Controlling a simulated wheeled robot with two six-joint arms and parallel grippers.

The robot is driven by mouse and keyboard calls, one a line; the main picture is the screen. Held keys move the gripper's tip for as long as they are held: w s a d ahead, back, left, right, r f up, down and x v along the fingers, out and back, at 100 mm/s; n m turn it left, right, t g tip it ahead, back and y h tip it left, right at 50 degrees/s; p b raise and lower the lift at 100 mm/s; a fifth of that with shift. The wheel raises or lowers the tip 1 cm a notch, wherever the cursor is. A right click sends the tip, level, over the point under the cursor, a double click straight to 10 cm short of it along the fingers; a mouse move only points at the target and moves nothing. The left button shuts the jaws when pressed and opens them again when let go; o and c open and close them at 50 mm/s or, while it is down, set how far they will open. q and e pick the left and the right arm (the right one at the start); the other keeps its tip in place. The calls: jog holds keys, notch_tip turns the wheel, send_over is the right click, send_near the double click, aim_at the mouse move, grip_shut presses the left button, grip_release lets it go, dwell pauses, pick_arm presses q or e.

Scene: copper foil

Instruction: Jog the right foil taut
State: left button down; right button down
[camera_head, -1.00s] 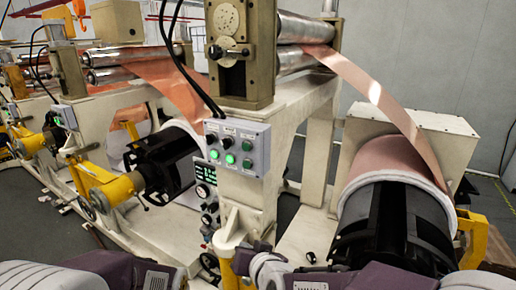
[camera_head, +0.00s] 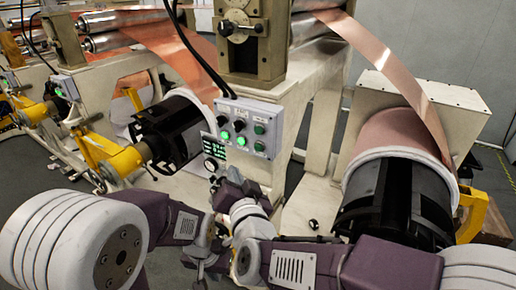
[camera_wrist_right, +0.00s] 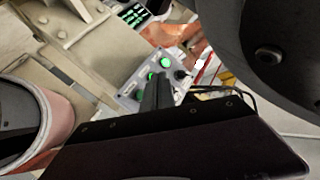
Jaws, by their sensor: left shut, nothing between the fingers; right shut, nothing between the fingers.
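The right copper foil (camera_head: 400,85) runs from the upper rollers (camera_head: 312,27) down to the right roll (camera_head: 398,135), with a slight outward bow. The grey control box (camera_head: 248,128) has several buttons, some lit green. My right gripper (camera_head: 224,180) is shut and empty just below the box in the head view. In the right wrist view its dark fingers (camera_wrist_right: 157,92) are together in front of the box (camera_wrist_right: 130,94), beside a green button (camera_wrist_right: 152,75); whether they touch is unclear. My left gripper (camera_head: 200,262) is lower, shut and empty, its fingertips hard to make out.
A left foil (camera_head: 180,55) leads to another roll with a black core (camera_head: 172,133). The machine frame (camera_head: 310,120) stands behind the box.

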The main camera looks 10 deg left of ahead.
aim_at(258, 148)
jog(key=w+d+b, duration=0.2)
jog(key=w, duration=0.5)
jog(key=shift+w+d+b, duration=0.35)
jog(key=shift+w+d, duration=0.05)
jog(key=shift+f, duration=0.1)
dwell(1.6)
jog(key=shift+w+d, duration=0.15)
jog(key=shift+w, duration=0.25)
jog(key=shift+w+d+b, duration=0.15)
jog(key=shift+w+b, duration=0.25)
jog(key=shift+b, duration=0.15)
dwell(0.4)
jog(key=shift+s, duration=0.1)
jog(key=shift+s+a+p, duration=0.25)
jog(key=shift+s+p, duration=0.05)
jog(key=shift+s, duration=0.35)
